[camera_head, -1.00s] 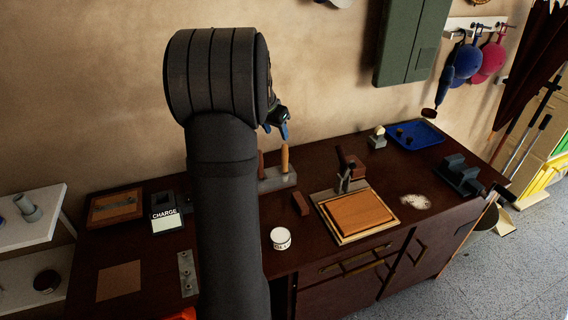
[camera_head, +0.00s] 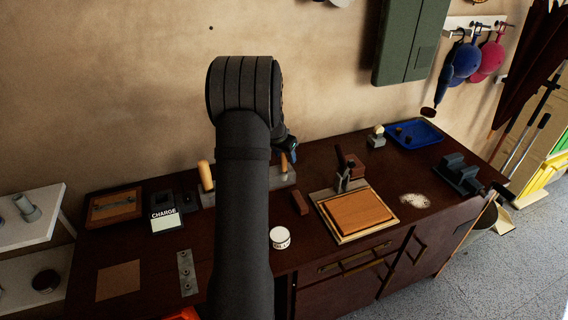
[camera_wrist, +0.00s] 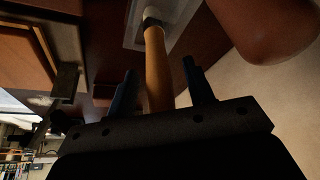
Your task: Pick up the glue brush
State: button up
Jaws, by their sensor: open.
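The brush-like tool with an orange wooden handle (camera_wrist: 157,65) and a grey metal collar stands in a grey holder (camera_head: 274,180) at the back of the bench. I take it for the glue brush; its lower end is hidden. Its handle (camera_head: 284,162) also shows in the head view, beside my gripper (camera_head: 291,146). In the wrist view my gripper (camera_wrist: 162,84) is open, with one blue-grey finger on each side of the handle. I see no clear grip on it.
Another wooden handle (camera_head: 206,174) stands at the holder's left end. A large brown rounded thing (camera_wrist: 268,28) is close by in the wrist view. A white jar (camera_head: 280,238), a reddish block (camera_head: 300,203) and a wooden board (camera_head: 358,213) are in front. My arm hides the holder's middle.

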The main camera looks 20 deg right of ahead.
jog(key=shift+w+d+f, duration=0.1)
jog(key=shift+f, duration=0.25)
grip_shut()
notch_tip(320, 180, up, 10)
jog(key=shift+r, duration=0.1)
dwell(0.4)
